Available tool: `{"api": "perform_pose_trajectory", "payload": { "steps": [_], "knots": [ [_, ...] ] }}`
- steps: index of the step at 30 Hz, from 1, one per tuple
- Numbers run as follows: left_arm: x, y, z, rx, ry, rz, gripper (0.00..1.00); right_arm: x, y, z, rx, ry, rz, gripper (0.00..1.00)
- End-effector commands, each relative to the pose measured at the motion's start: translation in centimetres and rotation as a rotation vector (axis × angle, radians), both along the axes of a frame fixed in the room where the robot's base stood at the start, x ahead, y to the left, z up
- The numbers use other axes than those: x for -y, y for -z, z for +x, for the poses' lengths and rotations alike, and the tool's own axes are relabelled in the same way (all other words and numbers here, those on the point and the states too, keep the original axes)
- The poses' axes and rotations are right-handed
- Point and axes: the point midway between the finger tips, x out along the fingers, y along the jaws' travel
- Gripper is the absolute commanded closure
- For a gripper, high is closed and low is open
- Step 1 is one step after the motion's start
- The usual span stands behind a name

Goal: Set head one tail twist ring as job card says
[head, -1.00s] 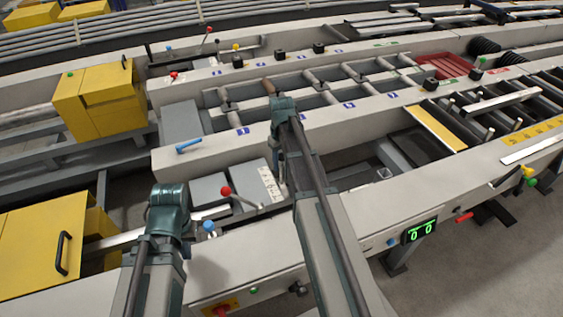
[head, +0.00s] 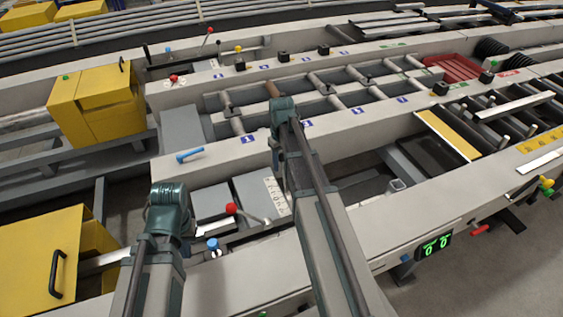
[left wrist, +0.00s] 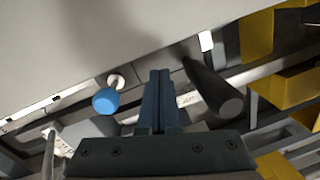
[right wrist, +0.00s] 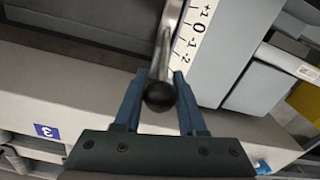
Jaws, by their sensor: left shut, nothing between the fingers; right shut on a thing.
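My right gripper (right wrist: 157,82) is shut on a black ball knob (right wrist: 159,97) at the end of a grey lever. A white scale (right wrist: 190,38) marked +1, 0, -1, -2 lies beside the lever. In the head view this scale (head: 276,196) shows just left of my right arm, which hides the knob. My left gripper (left wrist: 159,75) is shut and empty. A blue knob (left wrist: 106,100) is left of its fingers and a black cylindrical handle (left wrist: 215,90) is right of them, both apart from it. I cannot make out a job card or tell which part is the twist ring.
A red-ball lever (head: 231,208) stands between my arms. A green display (head: 436,245) reads 0 0 on the front beam. Blue number labels (head: 248,139) line the middle beam. Yellow boxes (head: 97,105) stand at left. A blue handle (head: 190,154) lies on the beam.

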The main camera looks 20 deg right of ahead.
Motion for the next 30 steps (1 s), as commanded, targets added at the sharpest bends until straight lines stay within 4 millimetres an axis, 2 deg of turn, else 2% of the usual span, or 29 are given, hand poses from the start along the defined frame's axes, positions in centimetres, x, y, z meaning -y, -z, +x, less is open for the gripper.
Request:
{"api": "perform_pose_trajectory", "payload": {
  "steps": [2,11,12,15,16,30],
  "knots": [
    [-0.01,0.49,-0.04,0.0,0.0,0.0,1.0,0.05,0.5,0.62,0.002,0.0,0.0,1.0],
    [-0.01,0.42,-0.03,0.0,0.0,0.0,1.0,0.04,0.42,0.57,0.001,0.0,0.0,1.0],
    [-0.01,0.41,-0.03,0.0,0.0,0.0,1.0,0.04,0.41,0.56,0.0,0.0,0.0,0.55],
    [-0.01,0.41,-0.02,0.0,0.0,0.0,1.0,0.04,0.41,0.54,0.0,0.0,0.0,0.37],
    [-0.01,0.4,-0.02,0.0,0.0,0.0,1.0,0.04,0.41,0.54,0.0,0.0,0.0,0.35],
    [-0.01,-0.3,-0.02,0.0,0.0,0.0,1.0,0.03,-0.3,0.53,-0.001,0.0,0.0,0.35]
  ]
}}
